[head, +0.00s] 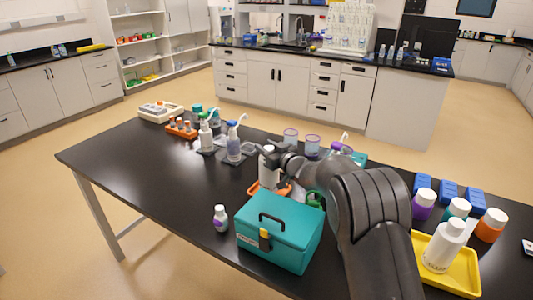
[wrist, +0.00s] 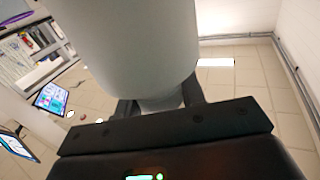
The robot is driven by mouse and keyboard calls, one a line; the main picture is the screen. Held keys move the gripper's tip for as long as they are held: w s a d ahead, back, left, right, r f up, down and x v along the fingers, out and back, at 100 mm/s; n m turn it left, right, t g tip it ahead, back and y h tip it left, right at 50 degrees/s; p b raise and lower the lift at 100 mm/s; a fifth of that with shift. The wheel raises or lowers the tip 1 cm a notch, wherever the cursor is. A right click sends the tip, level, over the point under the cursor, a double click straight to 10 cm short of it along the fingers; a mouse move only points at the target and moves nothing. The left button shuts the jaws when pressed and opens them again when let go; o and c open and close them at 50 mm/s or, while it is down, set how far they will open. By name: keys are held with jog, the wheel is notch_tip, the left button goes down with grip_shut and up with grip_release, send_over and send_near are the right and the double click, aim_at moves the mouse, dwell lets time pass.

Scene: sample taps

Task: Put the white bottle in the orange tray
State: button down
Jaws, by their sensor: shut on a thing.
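The white bottle (head: 268,172) is upright in my gripper (head: 272,158), at the middle of the black table behind the teal box. The orange tray (head: 253,190) shows as an orange rim at the bottle's foot, partly hidden by the bottle and the teal box. I cannot tell whether the bottle's base touches the tray or hangs just above it. In the wrist view the white bottle (wrist: 125,40) fills the upper middle, and my gripper (wrist: 160,105) is shut on it. The tray does not show there.
A teal box (head: 285,235) with a handle stands in front of the tray. A small white bottle (head: 220,218) stands left of it. A yellow tray (head: 462,282) at right holds another white bottle (head: 443,246). Pump bottles (head: 234,143) stand behind.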

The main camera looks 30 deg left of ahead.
jog(key=shift+f, duration=1.05)
jog(key=shift+f, duration=0.2)
jog(key=c, duration=0.9)
grip_release()
jog(key=shift+r, duration=0.15)
jog(key=shift+v, duration=3.8)
jog(key=shift+d, duration=0.1)
